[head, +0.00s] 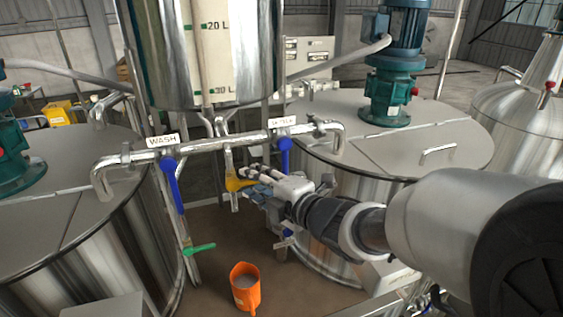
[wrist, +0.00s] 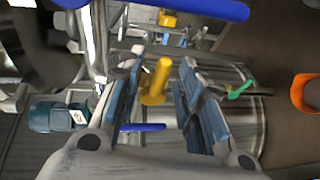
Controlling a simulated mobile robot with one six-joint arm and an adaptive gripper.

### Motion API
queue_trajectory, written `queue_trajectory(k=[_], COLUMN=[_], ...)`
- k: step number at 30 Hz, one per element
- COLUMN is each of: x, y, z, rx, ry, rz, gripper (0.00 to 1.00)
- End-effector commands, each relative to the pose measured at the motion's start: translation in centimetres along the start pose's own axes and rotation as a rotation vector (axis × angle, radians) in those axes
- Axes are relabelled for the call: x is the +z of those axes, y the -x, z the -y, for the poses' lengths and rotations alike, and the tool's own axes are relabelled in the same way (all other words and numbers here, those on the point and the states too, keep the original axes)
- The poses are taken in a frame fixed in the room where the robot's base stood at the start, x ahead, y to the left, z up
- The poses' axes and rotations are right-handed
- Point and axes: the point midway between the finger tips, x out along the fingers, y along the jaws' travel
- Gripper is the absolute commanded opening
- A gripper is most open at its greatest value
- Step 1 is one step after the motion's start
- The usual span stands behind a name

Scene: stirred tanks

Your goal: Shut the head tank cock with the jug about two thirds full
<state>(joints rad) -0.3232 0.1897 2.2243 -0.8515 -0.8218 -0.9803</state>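The head tank (head: 205,50) hangs at top centre, with a litre scale on its front. Below it is a cock with a yellow handle (head: 238,184), beside my gripper (head: 256,179). In the wrist view the yellow handle (wrist: 159,78) shows between the two blue-padded fingers of my gripper (wrist: 160,85), which stand apart with gaps on both sides. The orange jug (head: 245,290) stands upright below with greyish liquid inside; its exact level is hard to tell. Part of the jug (wrist: 303,93) shows at the wrist view's right edge. I cannot make out a stream.
A horizontal pipe (head: 215,144) crosses above my gripper, with a blue WASH handle (head: 172,185) and another blue handle (head: 285,155) hanging down. A green handle (head: 199,249) sticks out lower left. Large tanks stand left and right (head: 330,130). Brown floor is open around the jug.

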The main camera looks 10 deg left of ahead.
Motion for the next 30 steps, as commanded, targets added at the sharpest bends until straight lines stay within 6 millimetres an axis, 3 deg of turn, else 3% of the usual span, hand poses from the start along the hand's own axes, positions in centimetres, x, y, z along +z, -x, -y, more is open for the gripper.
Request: queue_trajectory(k=[5,19,24,30], x=[0.1,0.2,0.0,0.0], y=[1.4,10.5,11.8,12.0], z=[-0.1,-0.1,0.0,0.0], rx=[0.001,0.002,0.001,0.000], ry=[0.000,0.001,0.001,0.000], rz=[0.004,0.005,0.001,0.000], gripper=[0.33,0.33,0.33,0.33])
